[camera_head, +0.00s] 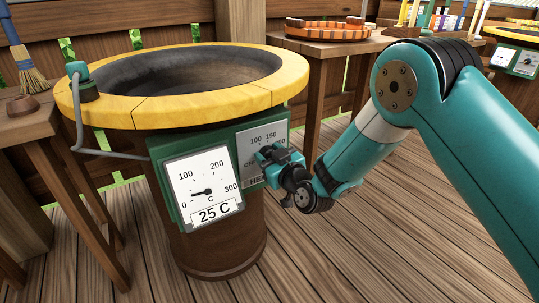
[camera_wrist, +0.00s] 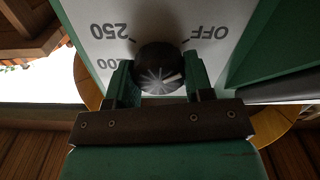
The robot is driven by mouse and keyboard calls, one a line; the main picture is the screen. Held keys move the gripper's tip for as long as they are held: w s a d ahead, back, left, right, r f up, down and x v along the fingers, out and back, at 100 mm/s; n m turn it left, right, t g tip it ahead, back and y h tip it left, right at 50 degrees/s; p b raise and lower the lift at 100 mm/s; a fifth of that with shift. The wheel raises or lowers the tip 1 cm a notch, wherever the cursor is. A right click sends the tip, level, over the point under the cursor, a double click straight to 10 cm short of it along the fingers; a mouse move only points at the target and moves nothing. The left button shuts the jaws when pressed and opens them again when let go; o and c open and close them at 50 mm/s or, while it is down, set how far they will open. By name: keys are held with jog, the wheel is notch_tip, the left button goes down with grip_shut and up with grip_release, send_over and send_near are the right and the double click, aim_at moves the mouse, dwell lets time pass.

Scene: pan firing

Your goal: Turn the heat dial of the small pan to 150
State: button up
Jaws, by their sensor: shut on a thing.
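The small pan (camera_head: 180,75) has a yellow rim and stands on a round wooden base. In the wrist view the panel (camera_wrist: 185,22) appears upside down, with OFF, 250 and 200 readable. The round black knob (camera_wrist: 160,58) sits between my two green fingers, and my gripper (camera_wrist: 158,78) is shut on it. A pale mark on the knob appears to point roughly toward OFF. The gauge (camera_head: 203,183) beside the panel reads 25 C.
A wooden table with a brush (camera_head: 25,70) stands at the left. Another table (camera_head: 325,48) behind holds an orange ring-shaped object (camera_head: 328,29). A second dial box (camera_head: 515,58) is at the far right. The plank floor (camera_head: 345,245) in front is clear.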

jog(key=m+p, duration=0.1)
jog(key=m, duration=0.2)
jog(key=shift+r+m, duration=0.1)
jog(key=shift+m, duration=0.3)
jog(key=m+p, duration=0.1)
jog(key=m, duration=0.2)
jog(key=shift+w+d+m, duration=0.1)
jog(key=shift+d+m, duration=0.05)
jog(key=shift+m, duration=0.25)
jog(key=m+p, duration=0.2)
jog(key=m, duration=0.1)
jog(key=shift+m, duration=0.3)
jog(key=m+p, duration=0.2)
jog(key=m, duration=0.2)
jog(key=shift+d+m+p, duration=0.1)
jog(key=shift+m+p, duration=0.2)
jog(key=shift+p, duration=0.05)
jog(key=m+p, duration=0.1)
jog(key=m, duration=0.1)
jog(key=m+p, duration=0.3)
jog(key=m, duration=0.2)
jog(key=shift+f, duration=0.25)
jog(key=m, duration=0.2)
jog(key=m+p, duration=0.1)
jog(key=m, duration=0.1)
jog(key=m+p, duration=0.1)
jog(key=m, duration=0.1)
jog(key=shift+f, duration=0.25)
